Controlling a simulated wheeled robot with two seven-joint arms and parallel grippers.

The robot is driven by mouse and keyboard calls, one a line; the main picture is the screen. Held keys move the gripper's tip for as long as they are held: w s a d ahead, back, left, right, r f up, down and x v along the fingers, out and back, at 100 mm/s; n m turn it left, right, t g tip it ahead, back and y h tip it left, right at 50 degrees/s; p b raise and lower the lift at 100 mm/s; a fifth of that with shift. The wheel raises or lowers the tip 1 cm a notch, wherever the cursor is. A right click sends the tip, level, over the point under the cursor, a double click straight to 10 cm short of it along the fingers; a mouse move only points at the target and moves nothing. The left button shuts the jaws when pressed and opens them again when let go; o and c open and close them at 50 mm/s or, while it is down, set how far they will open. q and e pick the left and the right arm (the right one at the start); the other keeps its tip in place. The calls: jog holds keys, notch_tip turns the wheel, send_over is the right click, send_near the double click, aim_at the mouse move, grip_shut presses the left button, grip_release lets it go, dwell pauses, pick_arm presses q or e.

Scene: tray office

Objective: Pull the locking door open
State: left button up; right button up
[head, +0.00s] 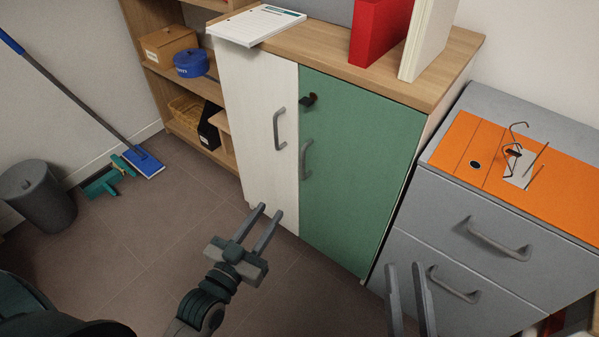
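The green door (362,165) is the right door of a wooden cabinet. It looks closed, level with the white door (258,125) on its left. A dark lock or latch (309,100) sits near its upper left corner, and a grey curved handle (306,160) is on its left edge below that. My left gripper (271,210) is open and empty, in front of and below the white door in the picture, apart from both handles. My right gripper (404,265) is open and empty at the bottom, in front of the grey drawer unit, right of the green door.
The white door has its own handle (279,129). A grey drawer unit (480,220) with protruding handles stands close on the right. The floor (165,225) before the cabinet is clear; a bin (38,195) and mop (142,163) are left.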

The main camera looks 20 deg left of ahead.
aim_at(302, 165)
pick_arm(q)
jog(key=shift+w, duration=0.1)
